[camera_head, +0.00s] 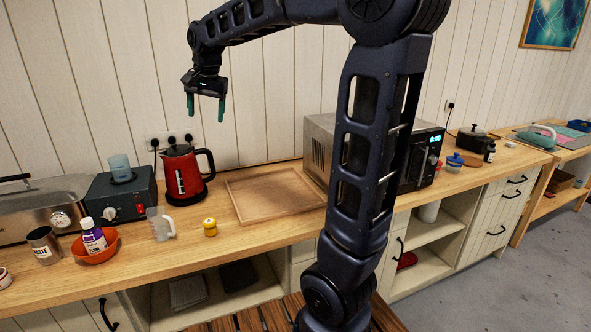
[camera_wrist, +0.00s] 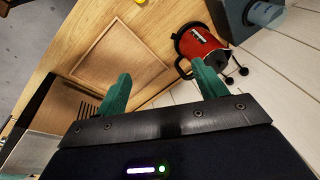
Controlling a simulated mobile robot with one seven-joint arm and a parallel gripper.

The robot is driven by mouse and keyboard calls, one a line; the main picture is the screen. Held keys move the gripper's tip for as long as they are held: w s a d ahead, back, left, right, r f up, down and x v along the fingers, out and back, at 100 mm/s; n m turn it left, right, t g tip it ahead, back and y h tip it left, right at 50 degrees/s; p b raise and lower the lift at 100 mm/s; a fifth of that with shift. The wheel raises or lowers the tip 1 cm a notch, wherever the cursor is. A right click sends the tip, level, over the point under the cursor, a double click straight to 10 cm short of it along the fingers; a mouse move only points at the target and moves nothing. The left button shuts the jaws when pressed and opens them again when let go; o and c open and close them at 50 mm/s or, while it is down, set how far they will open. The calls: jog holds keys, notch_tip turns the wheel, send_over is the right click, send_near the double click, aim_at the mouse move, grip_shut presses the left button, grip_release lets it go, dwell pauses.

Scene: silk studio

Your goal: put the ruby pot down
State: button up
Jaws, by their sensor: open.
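A red kettle with a black handle (camera_head: 182,175) stands upright on the wooden counter, left of a wooden tray; it is the only ruby-coloured pot I make out. It also shows in the wrist view (camera_wrist: 203,44), at the upper right. My gripper (camera_head: 206,108) is raised above the kettle, clear of it, with its green fingers pointing down. In the wrist view the fingers (camera_wrist: 160,68) are apart with nothing between them. The gripper is open and empty. The kettle touches neither finger.
The flat wooden tray (camera_head: 270,196) is empty. A dark heater box with a beaker (camera_head: 122,195) stands left of the kettle. A microwave (camera_head: 322,140) is right of the tray, partly behind my arm.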

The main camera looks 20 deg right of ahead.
jog(key=s+d+f+n, duration=0.1)
jog(key=s+d+f, duration=0.3)
jog(key=s+d, duration=0.2)
jog(key=s+d+f+n+t, duration=0.1)
jog(key=s+d+f, duration=0.3)
jog(key=s, duration=0.6)
jog(key=s+d+f+n+h, duration=0.1)
jog(key=s+d+f+n, duration=0.2)
jog(key=s+d, duration=0.4)
jog(key=shift+s+d+f+t, duration=0.4)
jog(key=shift+d+f, duration=0.05)
jog(key=shift+d, duration=0.4)
